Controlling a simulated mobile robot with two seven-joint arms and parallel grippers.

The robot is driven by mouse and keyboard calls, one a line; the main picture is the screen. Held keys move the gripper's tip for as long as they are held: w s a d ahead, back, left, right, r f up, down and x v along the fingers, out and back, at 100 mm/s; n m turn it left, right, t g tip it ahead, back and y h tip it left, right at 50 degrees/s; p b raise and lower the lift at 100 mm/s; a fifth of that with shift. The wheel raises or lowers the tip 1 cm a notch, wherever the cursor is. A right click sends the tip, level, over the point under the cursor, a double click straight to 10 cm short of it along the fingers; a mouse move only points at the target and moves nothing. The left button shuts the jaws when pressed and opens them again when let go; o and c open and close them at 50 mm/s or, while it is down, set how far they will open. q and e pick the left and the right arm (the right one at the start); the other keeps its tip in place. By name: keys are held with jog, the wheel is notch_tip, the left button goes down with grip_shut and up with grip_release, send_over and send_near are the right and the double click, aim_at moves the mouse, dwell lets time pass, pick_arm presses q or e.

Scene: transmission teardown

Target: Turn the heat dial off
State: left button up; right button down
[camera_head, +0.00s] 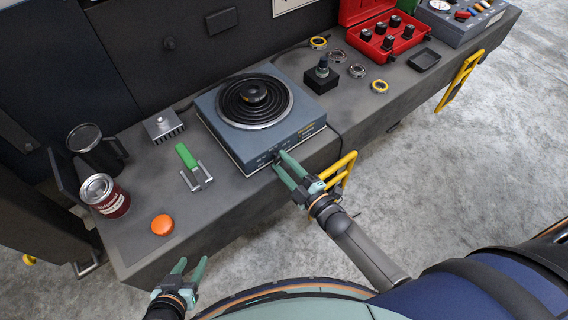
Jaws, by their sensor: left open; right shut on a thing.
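A blue-grey hot plate (231,141) stands on the bench, with a black ringed burner (273,107) on top and a dark round part (254,91) at its centre. The heat dial (277,159) is on its front face, small and mostly hidden by my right gripper (279,161). The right gripper is shut on the dial, its fingers reaching the front panel from the lower right. The dial's pointer setting cannot be read. My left gripper (190,265) is open and empty, in front of the bench's near edge at the lower left.
A green-handled tool (187,157), orange button (162,224), red can (104,196) and dark mug (95,150) sit left of the hot plate. A black block (321,82), rings and a red case (400,47) are to the right. Yellow handles (343,168) project from the bench front.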

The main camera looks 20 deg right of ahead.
jog(key=shift+n, duration=0.4)
jog(key=shift+c, duration=2.4)
grip_release()
jog(key=v, duration=1.2)
jog(key=shift+s+p, duration=0.25)
jog(key=shift+p, duration=0.1)
